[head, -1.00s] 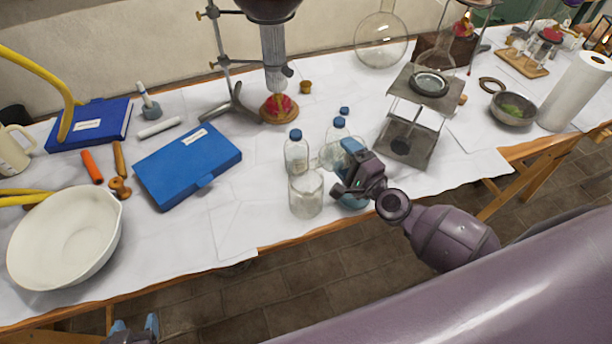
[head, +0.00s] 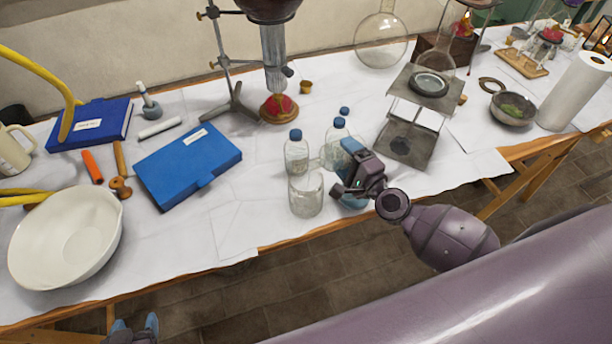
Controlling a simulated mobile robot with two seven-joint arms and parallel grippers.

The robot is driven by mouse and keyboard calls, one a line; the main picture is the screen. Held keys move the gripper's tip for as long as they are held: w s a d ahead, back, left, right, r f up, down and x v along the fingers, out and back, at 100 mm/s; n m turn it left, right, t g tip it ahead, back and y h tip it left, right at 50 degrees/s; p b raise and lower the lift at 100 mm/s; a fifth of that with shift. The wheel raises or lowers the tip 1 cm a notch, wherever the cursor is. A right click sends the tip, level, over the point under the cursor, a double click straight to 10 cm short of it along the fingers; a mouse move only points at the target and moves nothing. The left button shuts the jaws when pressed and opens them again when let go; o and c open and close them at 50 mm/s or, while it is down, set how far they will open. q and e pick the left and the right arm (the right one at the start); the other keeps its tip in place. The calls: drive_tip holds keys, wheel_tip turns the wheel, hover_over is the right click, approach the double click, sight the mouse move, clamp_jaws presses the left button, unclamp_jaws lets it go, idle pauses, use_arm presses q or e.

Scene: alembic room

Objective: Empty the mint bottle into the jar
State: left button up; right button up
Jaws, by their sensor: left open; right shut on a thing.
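The clear glass jar (head: 306,194) stands upright on the white-covered table near its front edge. My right gripper (head: 343,165) is just right of the jar, shut on a clear bottle (head: 322,162) tipped on its side. The bottle's open end points left over the jar's mouth. The gripper hides much of this bottle, and I cannot make out its label or contents. Two upright blue-capped bottles stand close by: one behind the jar (head: 296,154), one behind the gripper (head: 338,131). My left gripper (head: 136,328) is open and empty at the bottom edge, low in front of the table.
A metal stand (head: 410,125) is to the right. A blue case (head: 187,165) and a white bowl (head: 66,238) are to the left. The table is clear between the blue case and the jar.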

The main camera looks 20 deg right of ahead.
drive_tip(key=shift+r, duration=0.2)
idle(0.8)
drive_tip(key=shift+r+n+p, duration=0.1)
drive_tip(key=shift+n+p, duration=0.2)
drive_tip(key=shift+p, duration=0.05)
idle(0.4)
drive_tip(key=shift+r, duration=0.1)
idle(0.6)
drive_tip(key=shift+r+n+p, duration=0.1)
drive_tip(key=shift+n+p, duration=0.2)
idle(0.6)
idle(0.7)
drive_tip(key=shift+r+p, duration=0.2)
drive_tip(key=shift+p, duration=0.1)
idle(0.6)
drive_tip(key=shift+r+n, duration=0.1)
drive_tip(key=shift+n, duration=0.2)
idle(0.4)
drive_tip(key=shift+r+p, duration=0.1)
drive_tip(key=shift+p, duration=0.25)
idle(0.4)
drive_tip(key=shift+a+r+n, duration=0.1)
drive_tip(key=shift+n, duration=0.3)
idle(0.7)
